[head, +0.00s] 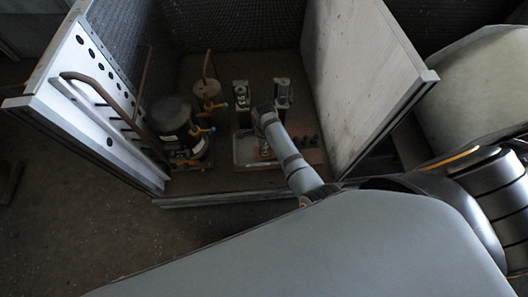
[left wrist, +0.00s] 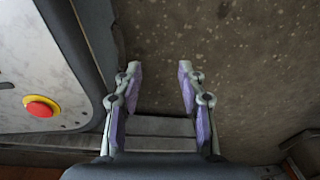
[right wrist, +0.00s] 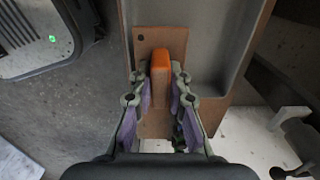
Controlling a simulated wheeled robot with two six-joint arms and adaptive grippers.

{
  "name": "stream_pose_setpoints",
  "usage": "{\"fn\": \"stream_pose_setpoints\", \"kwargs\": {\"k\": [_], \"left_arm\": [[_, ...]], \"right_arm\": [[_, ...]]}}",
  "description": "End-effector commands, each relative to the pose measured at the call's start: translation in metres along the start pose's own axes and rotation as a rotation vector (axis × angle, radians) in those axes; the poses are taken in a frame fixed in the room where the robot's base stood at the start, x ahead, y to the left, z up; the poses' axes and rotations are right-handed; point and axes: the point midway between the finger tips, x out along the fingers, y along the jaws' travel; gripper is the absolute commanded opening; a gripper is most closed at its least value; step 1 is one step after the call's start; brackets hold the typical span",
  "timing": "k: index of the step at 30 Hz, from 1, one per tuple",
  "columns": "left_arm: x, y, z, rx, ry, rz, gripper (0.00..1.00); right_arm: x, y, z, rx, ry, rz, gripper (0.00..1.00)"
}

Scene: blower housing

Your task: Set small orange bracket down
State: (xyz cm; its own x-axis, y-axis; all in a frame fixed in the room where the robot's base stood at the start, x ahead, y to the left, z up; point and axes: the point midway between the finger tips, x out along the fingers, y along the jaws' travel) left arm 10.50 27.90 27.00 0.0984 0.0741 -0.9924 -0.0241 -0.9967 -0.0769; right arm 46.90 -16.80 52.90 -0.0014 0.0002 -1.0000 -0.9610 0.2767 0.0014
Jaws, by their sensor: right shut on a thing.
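The small orange bracket (right wrist: 172,66) shows in the right wrist view as an orange block between the fingertips of my right gripper (right wrist: 161,74). The gripper is shut on it. The bracket is over a brown plate (right wrist: 146,43) with a dark hole; I cannot tell if it touches the plate. In the head view my right arm reaches into the walled enclosure, and its fingers and the bracket are not clear there. My left gripper (left wrist: 156,88) is open and empty above the speckled floor in the left wrist view.
A grey tray (right wrist: 202,50) lies beside the plate. The enclosure has a white left wall (head: 100,95) with pipes and a pale right wall (head: 357,70). A dark round canister (head: 168,114) stands left of my right arm. A red button (left wrist: 41,106) is near my left gripper.

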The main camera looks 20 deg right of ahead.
Motion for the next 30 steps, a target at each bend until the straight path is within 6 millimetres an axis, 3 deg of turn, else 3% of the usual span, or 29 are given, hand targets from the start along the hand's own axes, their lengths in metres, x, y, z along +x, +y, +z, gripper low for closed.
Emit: {"fn": "stream_pose_setpoints", "kwargs": {"k": [7,19,20,24,30], "left_arm": [[0.013,0.001,-0.001,0.0,-0.002,0.0,0.4],[0.013,0.001,-0.009,-0.001,0.008,0.0,0.4],[0.012,0.001,-0.01,-0.001,0.007,0.0,0.4],[0.012,0.001,-0.01,-0.001,0.006,0.0,0.4],[0.012,0.001,-0.009,-0.001,0.006,0.0,0.4]], "right_arm": [[0.034,-0.004,0.002,0.0,0.0,0.0,0.0],[0.039,-0.004,0.002,0.0,0.0,0.0,0.0],[0.038,-0.004,0.002,0.0,0.0,0.0,0.2],[0.038,-0.004,0.002,0.0,0.0,0.0,0.39],[0.038,-0.004,0.002,0.0,0.0,0.0,0.39]]}}
